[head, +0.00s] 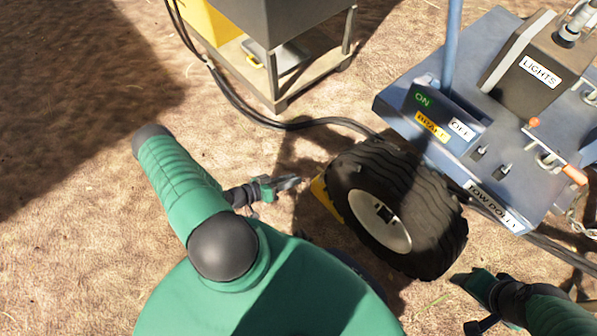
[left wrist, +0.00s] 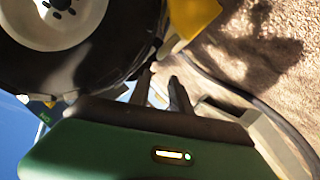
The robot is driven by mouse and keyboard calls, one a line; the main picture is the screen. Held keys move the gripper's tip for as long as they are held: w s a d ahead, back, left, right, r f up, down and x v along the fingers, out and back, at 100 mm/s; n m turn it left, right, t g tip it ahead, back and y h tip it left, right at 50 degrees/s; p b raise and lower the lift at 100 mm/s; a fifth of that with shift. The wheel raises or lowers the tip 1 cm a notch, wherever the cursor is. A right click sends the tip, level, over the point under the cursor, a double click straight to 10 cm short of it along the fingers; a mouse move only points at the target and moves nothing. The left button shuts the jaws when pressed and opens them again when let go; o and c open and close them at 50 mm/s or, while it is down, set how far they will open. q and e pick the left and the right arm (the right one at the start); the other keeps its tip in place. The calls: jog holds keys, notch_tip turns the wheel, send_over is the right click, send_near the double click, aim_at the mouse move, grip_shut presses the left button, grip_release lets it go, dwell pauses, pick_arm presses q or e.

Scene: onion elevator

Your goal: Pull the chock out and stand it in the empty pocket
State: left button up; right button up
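The yellow chock (head: 325,196) sits on the ground against the left side of the black tyre (head: 425,185), which hides part of it. It also shows in the left wrist view (left wrist: 193,14) at the top, beside the tyre. My left gripper (head: 297,183) is just left of the chock, with a small gap. In the left wrist view its two fingers (left wrist: 163,78) stand apart with nothing between them. My right gripper (head: 462,280) is low at the right, beside the tyre; its finger gap is unclear. I cannot pick out the empty pocket with certainty.
The blue tow dolly (head: 495,193) with labelled brake and lights boxes stands right of the tyre. Bare dirt lies open at the left.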

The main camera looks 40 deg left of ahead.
pick_arm(q)
jog(key=b+x, duration=0.2)
jog(key=x, duration=0.3)
jog(key=b+x, duration=0.2)
jog(key=x, duration=0.3)
jog(key=b+x, duration=0.3)
jog(key=x, duration=0.3)
jog(key=shift+f, duration=0.3)
jog(key=shift+w+d, duration=0.1)
jog(key=shift+w, duration=0.15)
grip_shut()
dwell(0.4)
